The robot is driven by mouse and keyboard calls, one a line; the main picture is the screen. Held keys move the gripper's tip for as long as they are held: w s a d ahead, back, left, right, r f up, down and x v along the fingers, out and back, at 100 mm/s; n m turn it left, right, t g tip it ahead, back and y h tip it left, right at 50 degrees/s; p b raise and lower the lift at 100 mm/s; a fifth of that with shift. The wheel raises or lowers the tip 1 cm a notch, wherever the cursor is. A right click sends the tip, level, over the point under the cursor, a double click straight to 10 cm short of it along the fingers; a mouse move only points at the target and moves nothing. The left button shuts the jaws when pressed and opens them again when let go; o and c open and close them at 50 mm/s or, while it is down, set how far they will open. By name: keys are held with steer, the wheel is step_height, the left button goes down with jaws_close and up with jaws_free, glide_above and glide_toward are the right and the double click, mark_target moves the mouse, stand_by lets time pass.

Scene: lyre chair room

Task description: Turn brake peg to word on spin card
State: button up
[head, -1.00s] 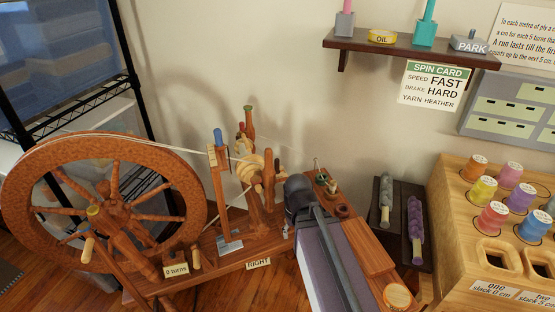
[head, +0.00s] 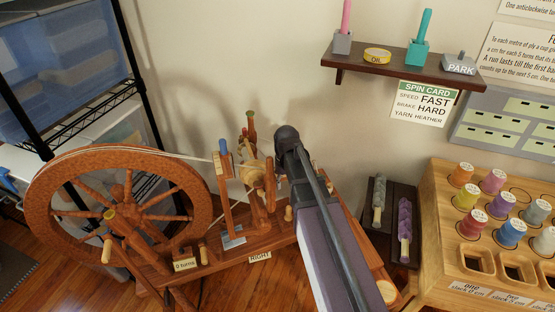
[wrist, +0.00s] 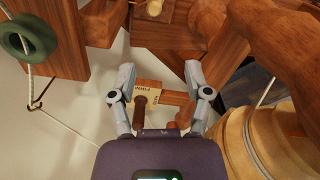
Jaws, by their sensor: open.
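The spin card (head: 424,104) hangs under the wall shelf and reads speed FAST, brake HARD, yarn HEATHER. In the wrist view my gripper (wrist: 160,72) is open, its fingers apart over wooden parts of the spinning wheel. Between and below the fingers is a pale label (wrist: 145,88) that seems to read FIRM. A dark brown peg (wrist: 140,108), perhaps the brake peg, stands by that label, with no finger visibly closed on it. I cannot read HARD anywhere near it. In the head view my own arm hides the gripper.
The spinning wheel (head: 118,155) stands at the left. Close around my gripper are wooden posts, a pale bobbin (wrist: 255,145) and a green ring (wrist: 27,33) with a cord. A spool rack (head: 440,235) and a dark stand with two yarn rolls (head: 404,220) are at the right.

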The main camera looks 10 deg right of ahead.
steer(key=w+r+n+p, duration=0.3)
steer(key=w+r+p, duration=0.4)
steer(key=w, duration=0.5)
step_height(320, 180, up, 2)
steer(key=shift+w+n+p, duration=0.4)
steer(key=shift+a+f, duration=0.1)
steer(key=shift+f, duration=0.1)
step_height(320, 180, down, 13)
steer(key=b, duration=1.3)
steer(key=shift+f+b, duration=0.2)
steer(key=shift+b, duration=0.2)
jaws_close()
